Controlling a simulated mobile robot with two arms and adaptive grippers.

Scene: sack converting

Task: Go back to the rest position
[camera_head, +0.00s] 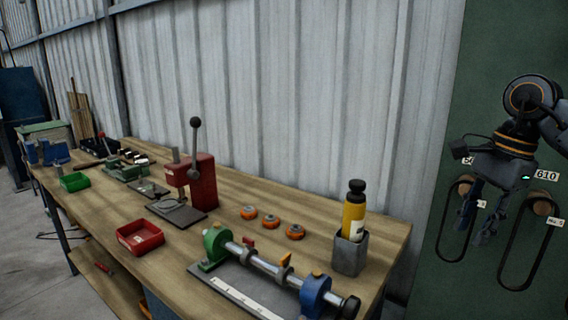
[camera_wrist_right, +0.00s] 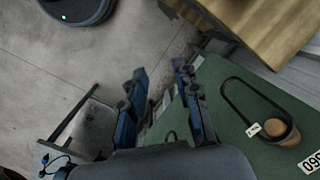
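My right gripper (camera_head: 476,226) hangs at the right of the head view, fingers down, in front of a green board (camera_head: 420,280). In the right wrist view my right gripper (camera_wrist_right: 160,70) has its two fingers apart with nothing between them. It is clear of the workbench (camera_head: 215,285), to its right. My left gripper is not in the head view.
Black belts hang on the board from wooden pegs (camera_head: 543,208), close to my right gripper. The bench holds a red lever press (camera_head: 200,182), a red bin (camera_head: 139,238), orange-rimmed rollers (camera_head: 271,221) and a yellow bottle (camera_head: 354,215) in a grey holder (camera_head: 348,256).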

